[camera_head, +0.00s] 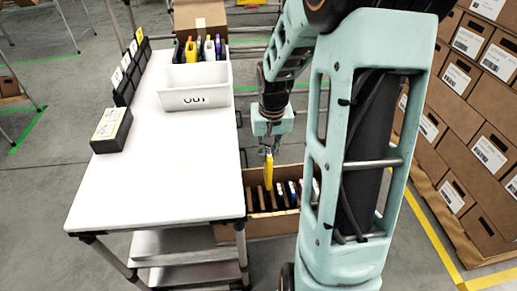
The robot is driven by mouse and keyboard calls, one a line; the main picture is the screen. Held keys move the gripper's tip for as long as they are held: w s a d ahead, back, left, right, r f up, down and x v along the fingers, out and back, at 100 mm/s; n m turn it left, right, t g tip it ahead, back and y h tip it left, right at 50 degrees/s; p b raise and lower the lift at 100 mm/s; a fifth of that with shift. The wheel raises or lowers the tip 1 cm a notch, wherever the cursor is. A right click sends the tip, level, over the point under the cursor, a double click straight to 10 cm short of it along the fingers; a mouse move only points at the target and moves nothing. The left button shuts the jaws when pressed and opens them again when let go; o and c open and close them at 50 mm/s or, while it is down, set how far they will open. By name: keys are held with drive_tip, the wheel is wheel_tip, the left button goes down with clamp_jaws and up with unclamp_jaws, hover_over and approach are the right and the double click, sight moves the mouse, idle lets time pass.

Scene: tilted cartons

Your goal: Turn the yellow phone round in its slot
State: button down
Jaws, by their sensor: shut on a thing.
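The yellow phone (268,172) is upright in my gripper (268,150), which is shut on its top end. It hangs above an open brown carton (262,224) with a row of slots, to the right of the white table. Several other phones (285,190), in dark, white and blue tones, stand in the carton's slots. The phone's lower end is close to the slots at the carton's left part. I cannot tell whether it is still partly inside a slot. My arm hides the carton's right side.
The white table (170,190) holds a white bin marked OUT (195,98), a black rack (130,70) and a dark box with a yellow label (111,128). Another carton with phones (200,20) stands behind the bin. Stacked cartons (470,130) fill the right.

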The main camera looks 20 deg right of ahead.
drive_tip(key=shift+d+f+b, duration=0.1)
drive_tip(key=shift+f+b, duration=2.85)
drive_tip(key=shift+f, duration=0.5)
drive_tip(key=shift+f+b, duration=1.85)
drive_tip(key=shift+f, duration=3.95)
drive_tip(key=shift+f, duration=0.3)
drive_tip(key=c, duration=1.9)
unclamp_jaws()
drive_tip(key=shift+r, duration=0.1)
